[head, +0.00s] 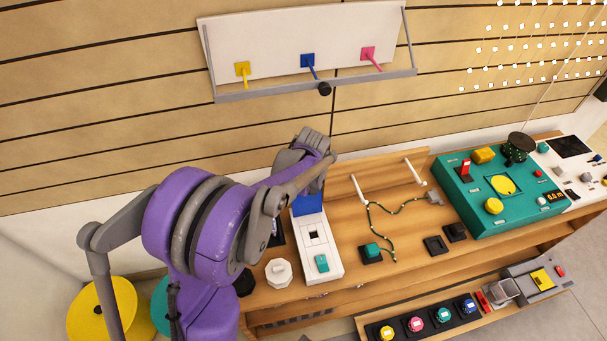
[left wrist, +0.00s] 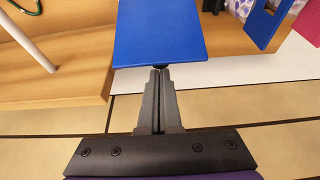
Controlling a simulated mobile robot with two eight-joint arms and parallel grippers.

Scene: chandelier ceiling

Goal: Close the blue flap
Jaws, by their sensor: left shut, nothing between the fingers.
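The blue flap (head: 309,205) is at the back end of a white box (head: 315,245) on the wooden bench, partly hidden by my left arm in the head view. In the left wrist view the blue flap (left wrist: 160,32) shows as a flat blue panel. My left gripper (left wrist: 161,73) is shut and empty, its fingertips at the panel's near edge; I cannot tell whether they touch it. In the head view its fingertips are hidden behind the arm. My right gripper is not in view.
A white knob (head: 278,272) stands left of the box, and a teal button (head: 371,250) sits right of it. White posts (head: 414,171) rise from the bench near the wall. A teal panel (head: 500,190) is farther right. A shelf (head: 320,85) hangs above.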

